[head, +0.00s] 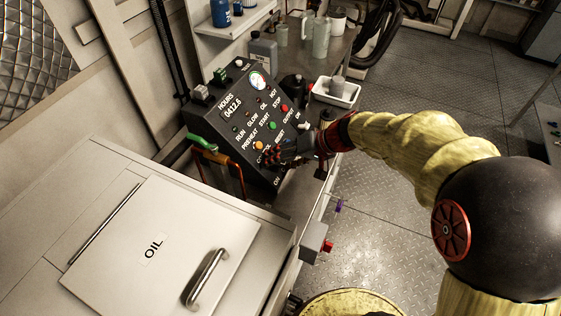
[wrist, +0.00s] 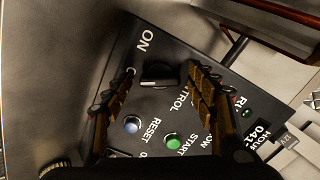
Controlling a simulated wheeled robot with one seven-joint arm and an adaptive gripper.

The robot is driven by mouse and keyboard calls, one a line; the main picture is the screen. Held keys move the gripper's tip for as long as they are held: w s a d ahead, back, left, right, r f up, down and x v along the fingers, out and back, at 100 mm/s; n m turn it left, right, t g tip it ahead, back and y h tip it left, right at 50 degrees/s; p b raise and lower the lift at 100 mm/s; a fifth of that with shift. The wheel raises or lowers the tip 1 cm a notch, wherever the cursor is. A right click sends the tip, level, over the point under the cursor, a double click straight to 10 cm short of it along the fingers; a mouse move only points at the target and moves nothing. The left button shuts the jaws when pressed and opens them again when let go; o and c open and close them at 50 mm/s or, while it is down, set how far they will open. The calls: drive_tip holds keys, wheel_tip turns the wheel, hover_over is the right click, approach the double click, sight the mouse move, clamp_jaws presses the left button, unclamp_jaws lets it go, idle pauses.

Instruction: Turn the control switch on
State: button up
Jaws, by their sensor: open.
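The control switch (wrist: 160,76) is a black rotary knob on the dark control panel (head: 222,112). In the wrist view it sits between the white ON label (wrist: 146,40) and the partly covered CONTROL label. Its grip bar lies roughly across the picture; which mark it points at I cannot tell. My gripper (wrist: 162,73) is open, with one finger on each side of the knob. Contact with the knob cannot be made out. In the head view my gripper (head: 284,153) is over the panel's lower right part and hides the switch.
A green-and-orange handle (head: 215,150) stands left of the panel. A white tray (head: 335,93) is behind it. A grey box with a red button (head: 328,246) juts out in front.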

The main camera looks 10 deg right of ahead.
drive_tip(key=shift+c, duration=1.2)
drive_tip(key=c, duration=0.9)
drive_tip(key=shift+c, duration=0.2)
drive_tip(key=shift+m, duration=0.4)
drive_tip(key=m+p, duration=0.2)
drive_tip(key=m, duration=0.3)
drive_tip(key=shift+m, duration=0.3)
drive_tip(key=m+p, duration=0.1)
drive_tip(key=m, duration=0.1)
drive_tip(key=m+p, duration=0.1)
drive_tip(key=m, duration=0.2)
drive_tip(key=shift+m+t+y, duration=0.3)
drive_tip(key=o, duration=1.2)
